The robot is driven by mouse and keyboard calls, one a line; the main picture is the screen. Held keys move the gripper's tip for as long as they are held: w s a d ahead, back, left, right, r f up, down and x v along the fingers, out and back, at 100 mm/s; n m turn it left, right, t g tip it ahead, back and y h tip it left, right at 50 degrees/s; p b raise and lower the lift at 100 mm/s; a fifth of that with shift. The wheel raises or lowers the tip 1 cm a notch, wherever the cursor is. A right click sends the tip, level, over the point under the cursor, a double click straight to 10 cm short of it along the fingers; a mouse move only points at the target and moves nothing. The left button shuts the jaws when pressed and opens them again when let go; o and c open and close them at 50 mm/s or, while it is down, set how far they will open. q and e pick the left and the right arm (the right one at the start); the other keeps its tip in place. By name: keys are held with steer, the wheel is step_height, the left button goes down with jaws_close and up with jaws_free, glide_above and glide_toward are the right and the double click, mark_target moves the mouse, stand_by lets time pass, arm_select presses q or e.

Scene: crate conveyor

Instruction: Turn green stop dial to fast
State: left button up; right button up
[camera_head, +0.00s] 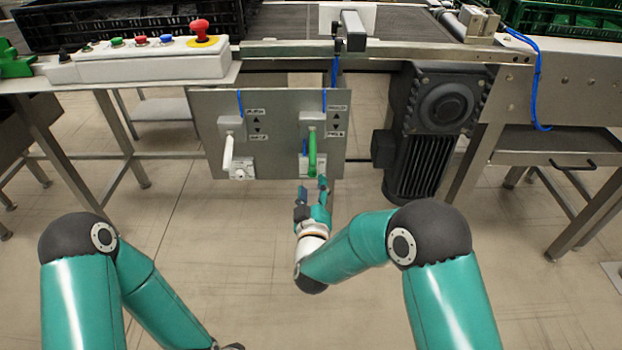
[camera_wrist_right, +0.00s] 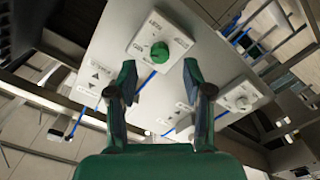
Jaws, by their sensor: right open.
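In the right wrist view the green dial (camera_wrist_right: 158,52) looks round, on a white labelled plate. My right gripper (camera_head: 313,188) is just below the dial in the head view. In the right wrist view my right gripper (camera_wrist_right: 160,70) is open, its two fingertips on either side of the dial's lower edge and empty between them. Contact cannot be told. The dial's setting is too small to read. My left gripper is out of view.
A white handle (camera_head: 228,152) is on the panel's left half. Blue cables run down to the panel. A dark motor (camera_head: 430,125) hangs to the right. A button box (camera_head: 140,62) with a red emergency knob (camera_head: 201,32) sits above left. The floor below is clear.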

mark_target(313, 175)
steer(key=shift+w, duration=2.15)
jaws_close()
steer(key=shift+a, duration=0.15)
steer(key=shift+f+b, duration=0.1)
steer(key=shift+b, duration=0.2)
